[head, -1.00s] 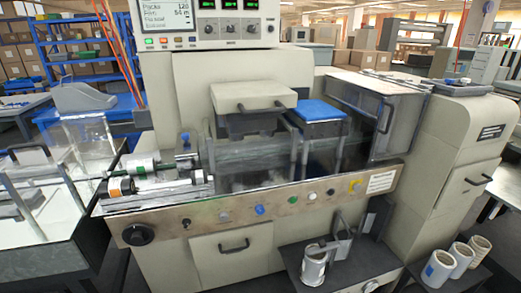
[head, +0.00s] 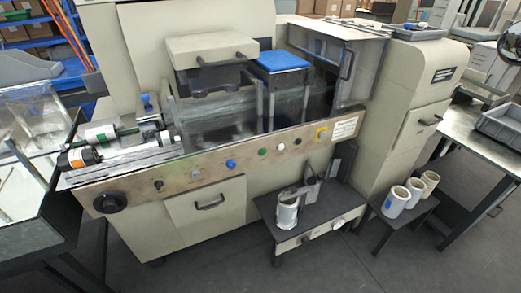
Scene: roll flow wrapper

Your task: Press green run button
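The green run button (head: 263,152) is a small round button on the beige front control strip (head: 200,171) of the wrapping machine. It sits between a blue button (head: 231,164) on its left and a white button (head: 280,147) on its right. Nothing covers the green button. Neither of my grippers shows in the head view.
A low dark stand (head: 311,228) with a white roll (head: 287,212) juts out below the buttons. A side table (head: 405,219) holds several white rolls. A large black knob (head: 109,202) is at the strip's left end. The floor (head: 340,270) in front looks clear.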

